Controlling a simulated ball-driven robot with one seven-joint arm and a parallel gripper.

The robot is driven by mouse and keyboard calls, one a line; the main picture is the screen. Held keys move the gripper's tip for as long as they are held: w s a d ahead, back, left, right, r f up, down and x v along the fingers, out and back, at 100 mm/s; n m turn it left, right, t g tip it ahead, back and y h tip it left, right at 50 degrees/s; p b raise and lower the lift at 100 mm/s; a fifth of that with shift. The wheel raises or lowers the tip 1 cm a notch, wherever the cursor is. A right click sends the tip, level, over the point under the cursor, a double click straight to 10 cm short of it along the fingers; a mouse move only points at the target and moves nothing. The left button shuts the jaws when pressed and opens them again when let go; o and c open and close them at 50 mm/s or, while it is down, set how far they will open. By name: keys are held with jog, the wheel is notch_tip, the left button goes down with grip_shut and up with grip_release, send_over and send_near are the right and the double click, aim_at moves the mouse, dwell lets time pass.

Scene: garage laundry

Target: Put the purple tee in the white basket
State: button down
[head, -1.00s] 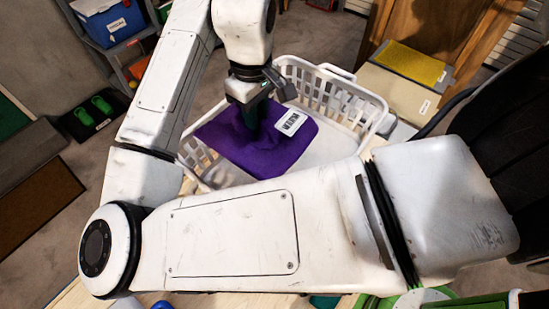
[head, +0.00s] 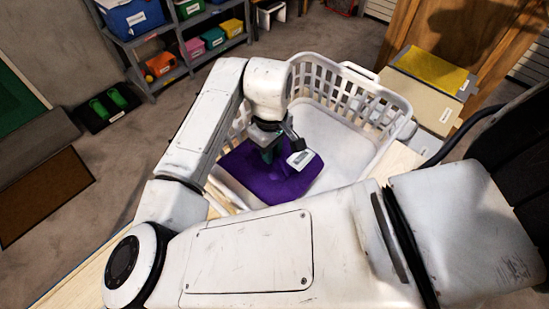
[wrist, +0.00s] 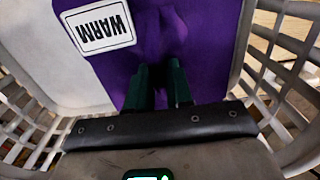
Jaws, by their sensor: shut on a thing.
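The purple tee (head: 262,180) is a flat purple cloth with a white label. The label reads "WARM" in the wrist view, where the tee (wrist: 205,40) fills the middle. My gripper (head: 268,152) points down inside the white basket (head: 396,103) and is shut on the tee. Its dark green fingertips (wrist: 160,88) pinch a fold of the cloth in the wrist view. The tee is within the basket's walls, toward its left side. I cannot tell whether it touches the basket floor. My arm hides the basket's near side.
The basket stands on a light wooden surface (head: 400,160). Boxes with a yellow top (head: 432,70) stand to its right. A shelf with bins (head: 190,45), green shoes (head: 108,103) and a brown mat (head: 42,197) are at the left. The basket's right part is empty.

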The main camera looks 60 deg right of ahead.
jog(key=shift+f, duration=2.1)
jog(key=shift+f, duration=0.15)
jog(key=c, duration=1)
grip_release()
notch_tip(320, 180, up, 12)
jog(key=shift+r, duration=0.2)
